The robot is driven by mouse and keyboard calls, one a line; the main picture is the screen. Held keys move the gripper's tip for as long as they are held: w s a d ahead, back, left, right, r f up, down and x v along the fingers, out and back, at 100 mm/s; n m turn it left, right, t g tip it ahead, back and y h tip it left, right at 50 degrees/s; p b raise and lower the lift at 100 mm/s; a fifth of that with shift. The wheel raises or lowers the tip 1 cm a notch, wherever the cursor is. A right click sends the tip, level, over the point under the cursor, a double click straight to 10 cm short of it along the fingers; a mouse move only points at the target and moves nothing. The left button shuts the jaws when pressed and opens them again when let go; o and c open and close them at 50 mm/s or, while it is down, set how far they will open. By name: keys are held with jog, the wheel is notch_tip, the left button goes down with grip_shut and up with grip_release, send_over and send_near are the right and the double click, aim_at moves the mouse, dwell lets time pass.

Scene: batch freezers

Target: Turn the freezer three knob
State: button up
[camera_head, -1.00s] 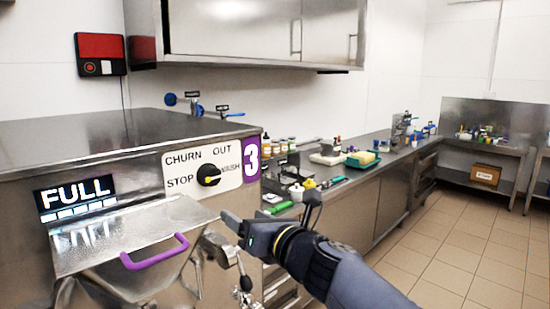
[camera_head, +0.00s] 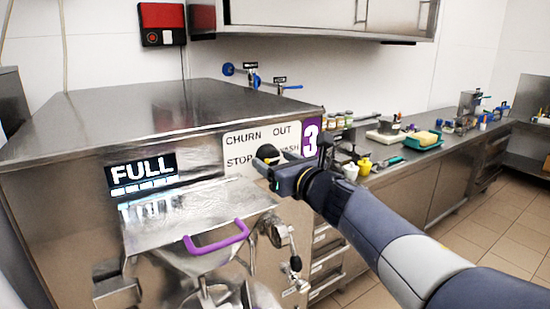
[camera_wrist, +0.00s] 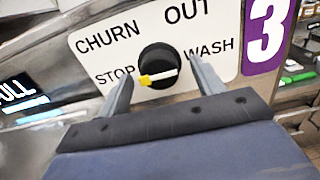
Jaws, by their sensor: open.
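The freezer three knob (camera_head: 268,151) is a round black dial on a white label plate marked STOP, CHURN, OUT and WASH. It shows clearly in the wrist view (camera_wrist: 157,60), where the yellow end of its pointer is toward STOP. A purple "3" sign (camera_head: 311,138) is right of the plate. My gripper (camera_head: 266,168) is at the front of the knob and partly hides it and the label in the head view. In the wrist view my gripper (camera_wrist: 160,70) is open, one finger on each side of the knob. I cannot tell whether either finger touches it.
The freezer's display (camera_head: 142,173) reads FULL. Below it are a sloping metal lid (camera_head: 190,212), a purple handle (camera_head: 216,238) and a metal spout lever (camera_head: 287,240). A counter (camera_head: 420,160) with jars and trays runs to the right.

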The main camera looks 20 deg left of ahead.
jog(key=shift+w+a, duration=0.25)
jog(key=shift+a, duration=0.1)
jog(key=c, duration=1)
